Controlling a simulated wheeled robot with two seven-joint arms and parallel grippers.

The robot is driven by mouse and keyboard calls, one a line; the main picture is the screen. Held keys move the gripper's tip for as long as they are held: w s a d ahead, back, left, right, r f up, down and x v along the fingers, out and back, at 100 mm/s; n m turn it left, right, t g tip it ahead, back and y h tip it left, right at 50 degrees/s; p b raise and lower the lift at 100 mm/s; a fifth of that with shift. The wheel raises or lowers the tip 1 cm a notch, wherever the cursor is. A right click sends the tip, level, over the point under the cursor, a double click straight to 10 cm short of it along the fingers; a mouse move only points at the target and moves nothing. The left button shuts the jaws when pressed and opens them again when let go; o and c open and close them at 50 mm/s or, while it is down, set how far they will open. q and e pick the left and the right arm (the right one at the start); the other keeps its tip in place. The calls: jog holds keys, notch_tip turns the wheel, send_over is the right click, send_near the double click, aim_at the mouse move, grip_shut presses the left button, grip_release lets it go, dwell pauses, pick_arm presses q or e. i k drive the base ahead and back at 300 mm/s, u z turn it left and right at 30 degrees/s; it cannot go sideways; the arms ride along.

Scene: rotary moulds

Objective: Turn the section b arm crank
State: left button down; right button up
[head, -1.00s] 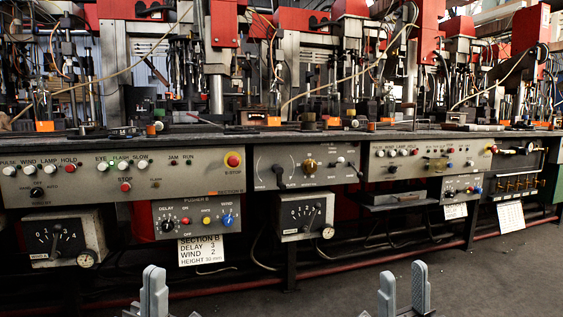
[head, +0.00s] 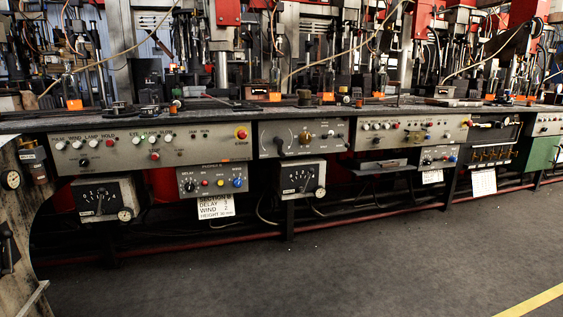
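A grey panel (head: 318,131) at the middle of the bench front carries a black crank-like handle (head: 279,146) that hangs down at its left. A brass-coloured knob (head: 305,137) sits right of the handle. I cannot read a label that names this handle as the section b arm crank. Neither of my grippers is in view.
A worn pale machine casing (head: 20,220) with a gauge and a lever stands close at the left edge. Gauge boxes (head: 299,179) hang under the bench. A red pipe (head: 200,240) runs low along it. The dark floor (head: 350,270) in front is clear, with a yellow line (head: 530,300) at right.

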aim_at(278, 140)
jog(key=u, duration=0.95)
jog(key=i, duration=1.8)
jog(key=z, duration=0.4)
